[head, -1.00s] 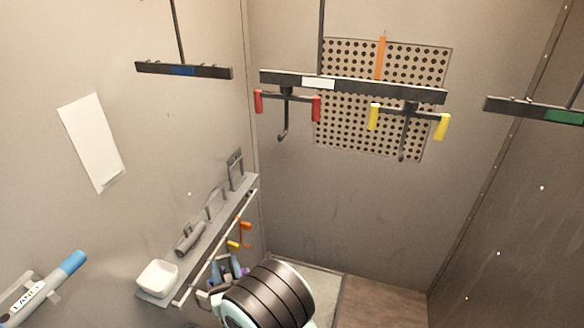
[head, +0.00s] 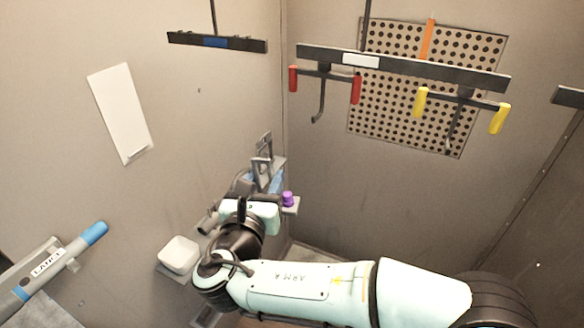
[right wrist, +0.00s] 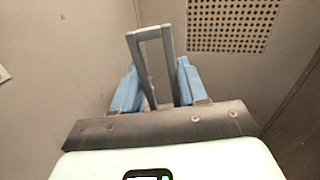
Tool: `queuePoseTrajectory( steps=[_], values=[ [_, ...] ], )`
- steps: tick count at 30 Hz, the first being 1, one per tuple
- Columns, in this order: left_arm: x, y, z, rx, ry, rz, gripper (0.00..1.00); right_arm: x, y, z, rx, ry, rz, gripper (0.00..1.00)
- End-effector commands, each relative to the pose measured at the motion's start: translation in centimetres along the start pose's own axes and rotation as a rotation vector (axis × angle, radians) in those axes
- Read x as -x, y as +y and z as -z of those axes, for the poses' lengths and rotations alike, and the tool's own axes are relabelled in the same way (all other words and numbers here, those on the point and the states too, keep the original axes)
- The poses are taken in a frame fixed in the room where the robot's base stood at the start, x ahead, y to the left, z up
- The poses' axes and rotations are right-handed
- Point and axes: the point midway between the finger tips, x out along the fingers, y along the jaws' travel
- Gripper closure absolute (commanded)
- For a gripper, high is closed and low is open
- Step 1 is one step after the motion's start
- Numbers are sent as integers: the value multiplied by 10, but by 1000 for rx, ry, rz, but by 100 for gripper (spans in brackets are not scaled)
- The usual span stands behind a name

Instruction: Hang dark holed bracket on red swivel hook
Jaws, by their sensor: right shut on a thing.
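The red swivel hook (head: 321,100) hangs below the dark overhead bar, with a red grip at each end of its crossbar and an empty J-shaped hook below. My right gripper (head: 268,182) is low by the shelf at the back corner. In the right wrist view, its blue fingers (right wrist: 156,88) are shut on a grey bracket (right wrist: 134,50), an upright frame with a large opening. In the head view this bracket (head: 258,168) stands up from the fingers, its lower part hidden. Another dark frame shows just behind it. My left gripper is not in view.
A yellow-gripped hook (head: 455,118) hangs right of the red one, before a perforated panel (head: 385,110). The shelf carries a white block (head: 178,254) and a purple piece (head: 287,198). A lance (head: 50,265) is at lower left. Space between shelf and hooks is clear.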

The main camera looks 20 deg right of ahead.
Motion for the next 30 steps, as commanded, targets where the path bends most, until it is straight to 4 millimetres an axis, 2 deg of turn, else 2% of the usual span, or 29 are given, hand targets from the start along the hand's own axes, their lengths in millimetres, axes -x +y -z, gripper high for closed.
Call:
queuePoseTrajectory(
  steps=[1,3,6,10,17,30],
  values=[
    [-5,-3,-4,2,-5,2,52,9,-14,-18,-5,0,17,100],
    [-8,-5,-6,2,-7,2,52,20,-29,-39,9,2,30,100],
    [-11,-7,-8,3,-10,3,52,32,-48,-61,25,2,36,100],
    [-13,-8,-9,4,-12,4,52,44,-64,-77,40,2,32,100],
    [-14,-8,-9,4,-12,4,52,43,-71,-83,50,2,28,100],
    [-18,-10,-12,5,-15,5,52,11,-79,-80,50,1,29,100]
  ],
)
